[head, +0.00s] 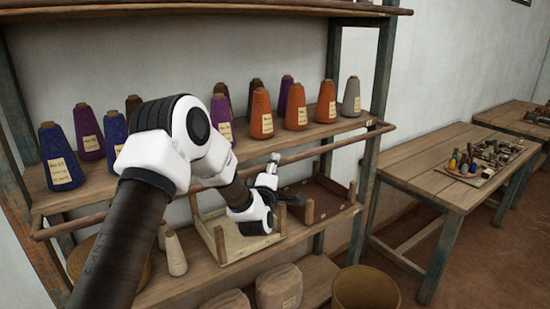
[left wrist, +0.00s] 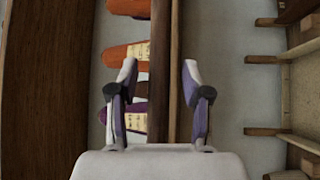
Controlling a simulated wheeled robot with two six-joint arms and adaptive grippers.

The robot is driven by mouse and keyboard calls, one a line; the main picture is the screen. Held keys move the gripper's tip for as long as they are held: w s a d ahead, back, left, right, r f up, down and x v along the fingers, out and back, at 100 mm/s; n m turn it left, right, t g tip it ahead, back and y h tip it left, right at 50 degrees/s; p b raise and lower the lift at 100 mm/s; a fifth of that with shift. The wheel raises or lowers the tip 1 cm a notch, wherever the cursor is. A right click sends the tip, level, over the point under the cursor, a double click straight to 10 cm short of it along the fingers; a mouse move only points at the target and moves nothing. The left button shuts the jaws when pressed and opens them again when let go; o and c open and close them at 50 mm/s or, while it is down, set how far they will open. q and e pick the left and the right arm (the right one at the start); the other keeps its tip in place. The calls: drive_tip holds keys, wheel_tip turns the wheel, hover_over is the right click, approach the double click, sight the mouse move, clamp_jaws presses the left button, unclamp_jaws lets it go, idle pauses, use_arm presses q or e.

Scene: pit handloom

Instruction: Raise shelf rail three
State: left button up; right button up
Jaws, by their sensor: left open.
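A long round wooden rail (head: 340,144) runs along the front of the middle shelf (head: 330,127), which holds the yarn cones. My left gripper (head: 280,178) is open at the front of the rail, right of the rail's middle. In the left wrist view the rail (left wrist: 160,40) passes between the two spread fingers of my left gripper (left wrist: 158,80). The fingers look apart from it, and I cannot tell how deep it sits between them. My left arm hides part of the rail and shelf in the head view. My right gripper is not in view.
Orange cones (head: 262,114), purple cones (head: 89,132) and blue cones (head: 60,157) stand behind the rail. Open wooden trays (head: 330,195) sit on the lower shelf. A top shelf (head: 200,7) is above. A table (head: 430,165) with tools stands at right.

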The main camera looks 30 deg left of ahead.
use_arm(q)
drive_tip(key=shift+w+a+r, duration=0.2)
drive_tip(key=shift+w+a, duration=0.25)
drive_tip(key=shift+w, duration=0.1)
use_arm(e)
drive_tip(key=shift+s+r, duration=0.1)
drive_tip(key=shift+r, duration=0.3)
use_arm(q)
drive_tip(key=shift+w+d+f, duration=0.1)
drive_tip(key=shift+d, duration=0.05)
clamp_jaws()
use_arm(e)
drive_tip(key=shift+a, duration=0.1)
